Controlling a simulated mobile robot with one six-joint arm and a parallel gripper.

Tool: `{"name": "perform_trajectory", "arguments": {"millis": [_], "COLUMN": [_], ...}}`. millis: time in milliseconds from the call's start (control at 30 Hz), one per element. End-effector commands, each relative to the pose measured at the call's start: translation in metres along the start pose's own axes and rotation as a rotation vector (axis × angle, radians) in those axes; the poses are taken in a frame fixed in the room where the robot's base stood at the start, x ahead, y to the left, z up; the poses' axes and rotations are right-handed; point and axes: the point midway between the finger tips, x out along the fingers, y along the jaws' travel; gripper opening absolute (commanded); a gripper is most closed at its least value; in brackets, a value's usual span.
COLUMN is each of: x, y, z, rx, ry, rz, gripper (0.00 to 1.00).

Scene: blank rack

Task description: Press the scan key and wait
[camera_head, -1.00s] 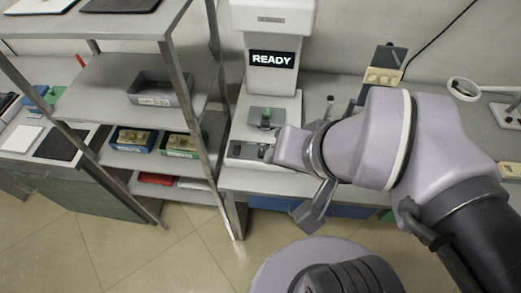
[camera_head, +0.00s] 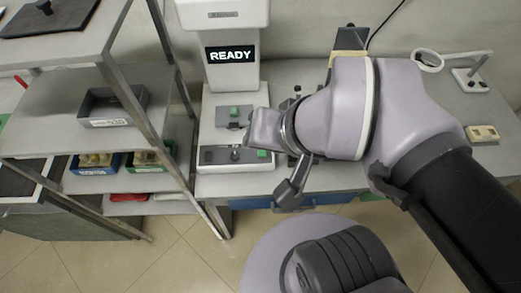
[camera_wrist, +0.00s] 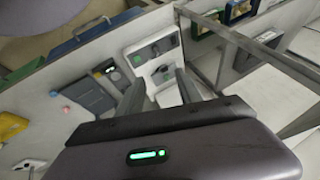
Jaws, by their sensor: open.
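A white scanner (camera_head: 230,90) stands on the bench with "READY" lit on its dark display (camera_head: 230,54).
A metal rack (camera_head: 150,100) stands left of the scanner, holding a grey bin (camera_head: 112,106), a blue bin (camera_head: 95,163) and a green bin (camera_head: 150,158). A ring magnifier (camera_head: 428,60) and a beige block (camera_head: 482,133) are on the bench at right.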

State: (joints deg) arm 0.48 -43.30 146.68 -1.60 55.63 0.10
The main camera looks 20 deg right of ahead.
Motion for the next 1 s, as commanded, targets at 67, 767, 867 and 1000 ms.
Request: {"name": "perform_trajectory", "arguments": {"millis": [67, 767, 867, 1000], "x": [-0.0002, -0.0003, -0.0003, -0.0003], "y": [-0.0001, -0.0001, -0.0001, -0.0001], "z": [-0.0001, -0.0001, -0.0001, -0.0001], "rx": [0.000, 0.000, 0.000, 0.000], "ry": [0.001, 0.001, 0.001, 0.001], "rz": [0.000, -0.001, -0.001, -0.001], "gripper": [0.42, 0.00, 0.00, 0.00]}}
